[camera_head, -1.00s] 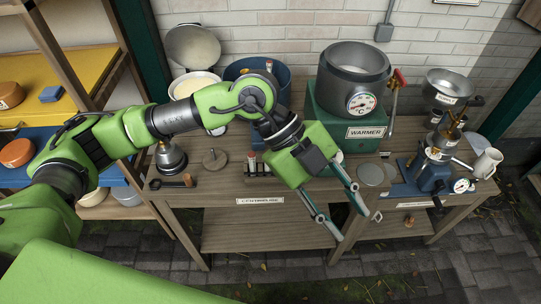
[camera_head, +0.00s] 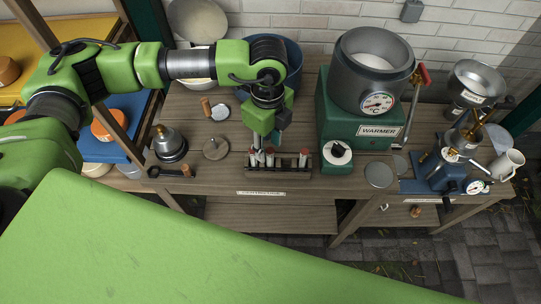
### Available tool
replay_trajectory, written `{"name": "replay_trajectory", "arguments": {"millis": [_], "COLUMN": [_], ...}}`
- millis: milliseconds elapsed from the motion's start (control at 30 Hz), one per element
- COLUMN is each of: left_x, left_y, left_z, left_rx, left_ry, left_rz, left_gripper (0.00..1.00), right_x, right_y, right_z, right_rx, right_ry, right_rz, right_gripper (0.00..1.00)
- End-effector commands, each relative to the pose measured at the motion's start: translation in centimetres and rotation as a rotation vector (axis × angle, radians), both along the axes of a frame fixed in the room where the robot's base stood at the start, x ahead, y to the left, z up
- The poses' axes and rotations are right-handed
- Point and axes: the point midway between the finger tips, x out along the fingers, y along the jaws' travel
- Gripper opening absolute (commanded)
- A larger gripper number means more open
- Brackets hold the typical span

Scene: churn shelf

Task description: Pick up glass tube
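Several glass tubes with reddish tops stand upright in a small dark rack (camera_head: 292,174) near the table's front edge. One tube (camera_head: 303,157) stands clear at the rack's right end. Others stand at its left end, close to the fingers. My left gripper (camera_head: 262,150) points down over the left part of the rack, at the tubes' tops. Its fingers are seen edge-on and overlap the tubes, so their gap and any contact are hidden. My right gripper is out of view.
A green warmer (camera_head: 338,128) with a metal pot (camera_head: 372,68) stands right of the rack. A blue bucket (camera_head: 293,55) is behind my gripper. A metal burner (camera_head: 168,143) and a round disc (camera_head: 215,149) are to the left. The lower shelf (camera_head: 270,216) is bare.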

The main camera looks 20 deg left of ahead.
Motion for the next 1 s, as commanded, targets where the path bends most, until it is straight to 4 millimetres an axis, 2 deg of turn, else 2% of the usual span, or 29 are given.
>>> {"name": "replay_trajectory", "arguments": {"millis": [100, 233, 433, 600, 700, 733, 800, 867, 1000], "left_x": [0.0, 0.4, 0.6, 0.7, 0.7, 0.7, 0.7, 0.7, 0.7], "left_y": [-0.1, -0.2, -0.3, -0.3, -0.3, -0.3, -0.3, -0.3, -0.3], "left_z": [-0.6, -2.1, -4.9, -5.5, -5.5, -5.4, -5.4, -5.4, -5.4], "left_rx": [0.001, 0.003, 0.001, 0.000, -0.001, -0.001, -0.001, -0.001, -0.001], "left_ry": [0.003, 0.004, 0.003, -0.001, 0.000, 0.000, 0.000, 0.000, 0.000], "left_rz": [-0.001, 0.001, 0.000, -0.001, -0.001, -0.001, -0.001, -0.001, -0.001], "left_gripper": [0.35, 0.35, 0.35, 0.35, 0.35, 0.32, 0.14, 0.00, 0.00], "right_x": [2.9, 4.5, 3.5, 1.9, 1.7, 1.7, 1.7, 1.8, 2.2], "right_y": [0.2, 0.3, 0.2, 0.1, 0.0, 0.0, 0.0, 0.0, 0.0], "right_z": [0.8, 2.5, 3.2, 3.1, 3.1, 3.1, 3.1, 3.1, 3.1], "right_rx": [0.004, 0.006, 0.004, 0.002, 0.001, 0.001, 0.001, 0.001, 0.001], "right_ry": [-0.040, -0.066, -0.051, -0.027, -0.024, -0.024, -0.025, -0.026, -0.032], "right_rz": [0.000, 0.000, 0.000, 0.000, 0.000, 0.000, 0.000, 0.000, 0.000], "right_gripper": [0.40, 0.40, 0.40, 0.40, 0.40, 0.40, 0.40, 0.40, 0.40]}}
